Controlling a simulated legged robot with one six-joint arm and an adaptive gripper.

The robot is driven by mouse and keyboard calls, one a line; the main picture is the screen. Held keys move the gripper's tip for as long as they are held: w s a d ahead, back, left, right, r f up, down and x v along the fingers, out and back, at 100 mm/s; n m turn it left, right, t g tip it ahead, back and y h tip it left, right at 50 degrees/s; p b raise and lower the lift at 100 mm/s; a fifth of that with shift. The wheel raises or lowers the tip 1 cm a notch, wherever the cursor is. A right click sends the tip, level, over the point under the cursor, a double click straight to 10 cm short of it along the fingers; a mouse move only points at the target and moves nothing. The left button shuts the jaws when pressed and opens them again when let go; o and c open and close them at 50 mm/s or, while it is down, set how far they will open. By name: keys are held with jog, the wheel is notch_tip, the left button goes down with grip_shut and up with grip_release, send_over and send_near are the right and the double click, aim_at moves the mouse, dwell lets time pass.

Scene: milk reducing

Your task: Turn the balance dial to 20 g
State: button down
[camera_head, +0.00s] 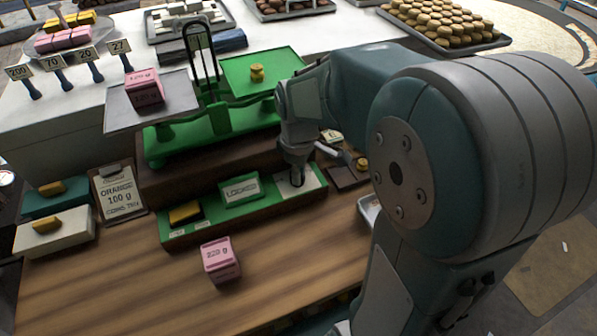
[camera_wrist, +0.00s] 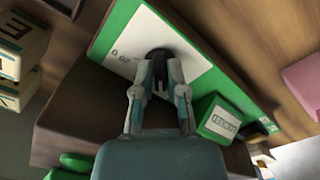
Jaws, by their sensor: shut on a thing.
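The balance dial is a dark knob (camera_wrist: 158,56) on a white plate (camera_wrist: 130,38) set in the green base panel. In the head view the white plate (camera_head: 308,181) is at the panel's right end, and the knob is mostly hidden by my gripper (camera_head: 296,172). In the wrist view my gripper (camera_wrist: 160,88) has its two fingers closed around the knob.
A green "LOCKED" block (camera_head: 241,190) stands left of the dial on the same panel, with a yellow piece (camera_head: 184,212) farther left. A pink "220 g" block (camera_head: 221,262) lies on the wooden counter in front.

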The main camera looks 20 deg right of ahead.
jog(key=m, duration=0.4)
jog(key=shift+s+m, duration=0.1)
jog(key=shift+m, duration=0.2)
jog(key=m, duration=0.5)
jog(key=shift+a, duration=0.15)
jog(key=m, duration=0.5)
jog(key=shift+a+f+m, duration=0.1)
jog(key=shift+m, duration=2.9)
jog(key=c, duration=0.7)
grip_release()
jog(key=shift+a, duration=0.1)
